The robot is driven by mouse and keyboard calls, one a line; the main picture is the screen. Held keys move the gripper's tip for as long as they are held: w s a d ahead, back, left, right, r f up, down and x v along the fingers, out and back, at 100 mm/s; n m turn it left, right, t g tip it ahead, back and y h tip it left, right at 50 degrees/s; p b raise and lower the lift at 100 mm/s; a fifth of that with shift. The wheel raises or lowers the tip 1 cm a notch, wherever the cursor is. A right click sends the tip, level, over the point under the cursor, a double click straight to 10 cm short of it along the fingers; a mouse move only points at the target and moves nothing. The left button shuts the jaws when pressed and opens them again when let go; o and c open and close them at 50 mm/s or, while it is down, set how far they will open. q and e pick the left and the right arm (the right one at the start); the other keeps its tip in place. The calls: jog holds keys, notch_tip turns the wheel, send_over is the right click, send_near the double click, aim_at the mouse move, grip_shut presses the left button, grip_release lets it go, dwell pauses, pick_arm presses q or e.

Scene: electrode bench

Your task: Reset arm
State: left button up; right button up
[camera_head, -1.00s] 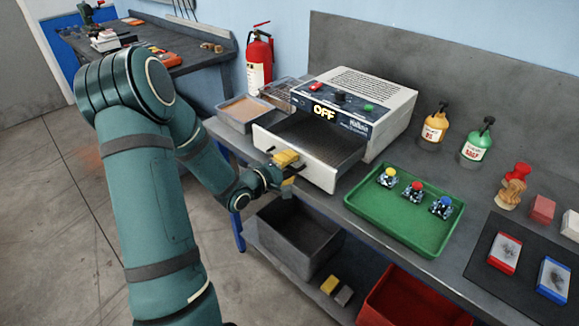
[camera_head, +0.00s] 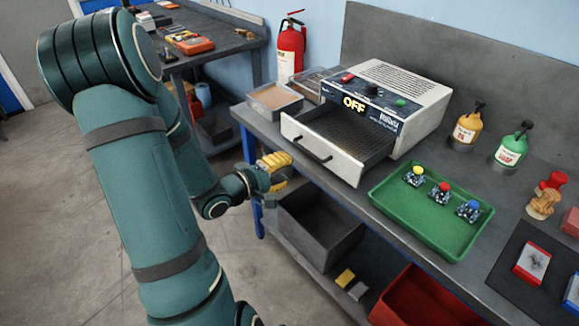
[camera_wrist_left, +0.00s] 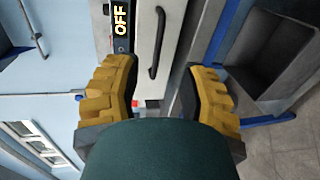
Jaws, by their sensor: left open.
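My left arm comes in from the left in the head view. Its gripper (camera_head: 275,167) has yellow fingers and is clear of the bench front, a little below and left of the oven drawer. In the left wrist view the gripper (camera_wrist_left: 165,92) is open and empty, its two yellow fingers spread apart. The white oven (camera_head: 401,98) shows "OFF" on its panel. Its drawer (camera_head: 337,165) is pulled out, and the black drawer handle (camera_head: 312,150) is apart from my fingers. The handle also shows in the left wrist view (camera_wrist_left: 157,45). My right gripper is not in view.
A green tray (camera_head: 396,215) with several small parts with coloured knobs sits right of the drawer. Metal trays (camera_head: 275,98) lie left of the oven. A grey bin (camera_head: 322,236) and red bin (camera_head: 415,300) are below. Two bottles (camera_head: 468,124) stand behind. Open floor lies left.

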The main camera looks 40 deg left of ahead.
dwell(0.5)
pick_arm(q)
jog(key=w+d+f+m+g+h, duration=0.1)
jog(key=w+d+f+m+g, duration=0.2)
jog(key=d+f, duration=0.35)
jog(key=w+d+f+m+g+h, duration=0.1)
jog(key=w+d+f+m+g, duration=0.15)
jog(key=d+f, duration=0.4)
jog(key=s+d+f+m+g, duration=0.4)
jog(key=s+d+f+m, duration=0.1)
jog(key=d, duration=0.4)
jog(key=s+d+f+m+g+h, duration=0.1)
jog(key=s+d+f+m+g, duration=0.3)
jog(key=d, duration=0.5)
notch_tip(320, 180, down, 2)
jog(key=shift+s+d+f+m, duration=0.2)
jog(key=shift+s+m, duration=0.25)
jog(key=shift+s, duration=0.35)
